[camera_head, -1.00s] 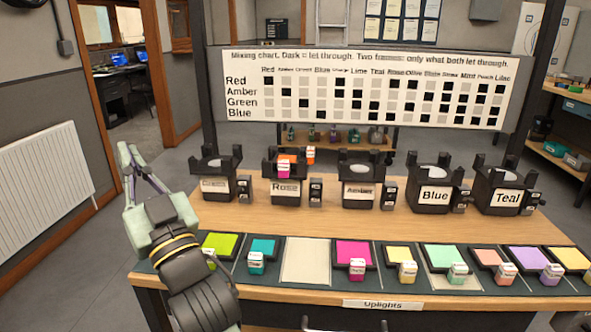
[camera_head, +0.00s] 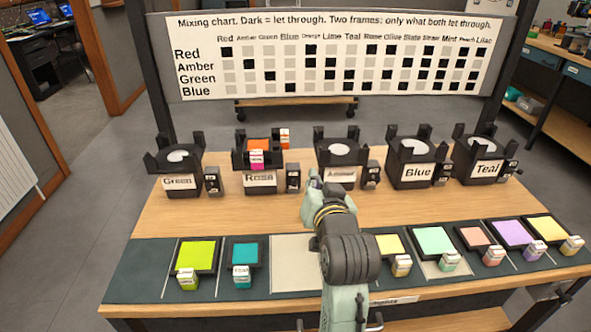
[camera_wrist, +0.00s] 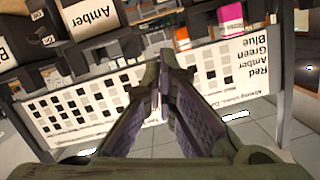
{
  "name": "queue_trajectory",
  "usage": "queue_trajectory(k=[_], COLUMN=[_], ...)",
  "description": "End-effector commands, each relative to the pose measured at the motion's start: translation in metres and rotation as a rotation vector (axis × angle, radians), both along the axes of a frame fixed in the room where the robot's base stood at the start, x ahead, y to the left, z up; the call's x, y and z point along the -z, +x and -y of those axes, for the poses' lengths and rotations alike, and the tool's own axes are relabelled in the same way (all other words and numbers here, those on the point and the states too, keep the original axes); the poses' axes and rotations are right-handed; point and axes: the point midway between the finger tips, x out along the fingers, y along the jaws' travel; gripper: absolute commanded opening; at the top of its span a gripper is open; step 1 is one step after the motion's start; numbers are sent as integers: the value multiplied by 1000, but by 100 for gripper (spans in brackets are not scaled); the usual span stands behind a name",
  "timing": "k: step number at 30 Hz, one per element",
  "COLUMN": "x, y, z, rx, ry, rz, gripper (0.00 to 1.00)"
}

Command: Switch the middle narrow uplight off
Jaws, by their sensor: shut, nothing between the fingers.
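The middle uplight in the row is a black lamp labelled Amber (camera_head: 341,153), with a small black switch box (camera_head: 371,175) at its right side. In the wrist view, turned upside down, the Amber label (camera_wrist: 88,14) is at the upper left. My gripper (camera_head: 314,180) is in front of the lamp's left part, left of the switch box, and hides part of the label. It is shut and empty. In the wrist view its fingers (camera_wrist: 166,75) meet near the centre. The switch's setting is too small to read.
A mixing chart (camera_head: 340,55) stands behind. Colour frames line the front edge. The wood between is clear.

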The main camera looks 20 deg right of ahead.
Motion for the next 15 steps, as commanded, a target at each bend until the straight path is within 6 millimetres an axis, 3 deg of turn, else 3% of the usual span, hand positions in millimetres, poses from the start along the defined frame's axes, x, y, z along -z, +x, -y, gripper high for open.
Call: queue_trajectory(k=[10,15], x=[0,4], y=[4,24], z=[0,4], rx=[-1,-2], ry=[0,0], rz=[0,0], gripper=[0,0])
